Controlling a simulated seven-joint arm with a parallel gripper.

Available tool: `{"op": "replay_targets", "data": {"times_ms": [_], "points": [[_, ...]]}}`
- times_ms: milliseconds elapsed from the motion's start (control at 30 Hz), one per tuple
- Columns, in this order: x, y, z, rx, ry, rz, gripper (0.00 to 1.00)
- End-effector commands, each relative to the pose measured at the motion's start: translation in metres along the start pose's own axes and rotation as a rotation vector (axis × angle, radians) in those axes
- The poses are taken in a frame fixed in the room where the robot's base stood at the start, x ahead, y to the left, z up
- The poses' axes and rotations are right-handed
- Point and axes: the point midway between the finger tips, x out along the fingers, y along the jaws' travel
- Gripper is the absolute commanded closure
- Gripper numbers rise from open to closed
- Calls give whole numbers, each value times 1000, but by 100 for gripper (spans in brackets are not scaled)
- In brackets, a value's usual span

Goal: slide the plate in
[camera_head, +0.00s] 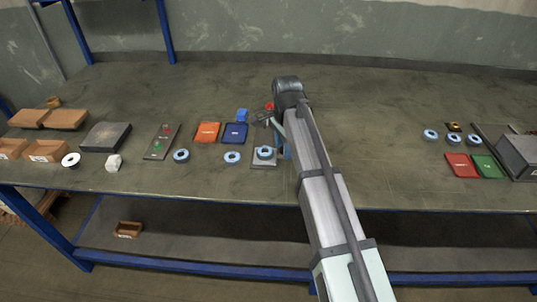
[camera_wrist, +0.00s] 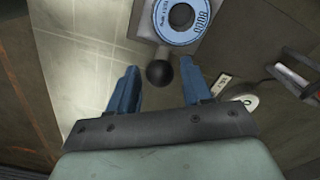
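A grey plate (camera_head: 258,165) bears a blue-and-white flap disc (camera_head: 264,153) near the middle of the bench. In the wrist view the disc (camera_wrist: 181,17) lies on the plate (camera_wrist: 146,22) at the top. A black ball knob (camera_wrist: 160,73) is at the plate's near edge. My gripper (camera_wrist: 159,80) is open, with its two blue fingers spread to either side of the knob; I cannot tell whether they touch it. In the head view a blue finger (camera_head: 285,150) shows just right of the plate, and my arm hides the area behind.
Orange (camera_head: 207,131) and navy (camera_head: 235,132) pads, loose discs (camera_head: 181,155) and a grey panel with buttons (camera_head: 161,142) lie to the left. Red (camera_head: 461,165) and green (camera_head: 487,166) pads and a grey box (camera_head: 519,152) are at right. The bench right of my arm is largely clear.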

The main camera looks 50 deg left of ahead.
Motion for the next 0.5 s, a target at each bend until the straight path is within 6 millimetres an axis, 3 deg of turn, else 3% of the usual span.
{"op": "replay_targets", "data": {"times_ms": [300,500], "points": [[0,0,0,0,0,0,82],[0,-2,-1,0,0,0,83]]}}
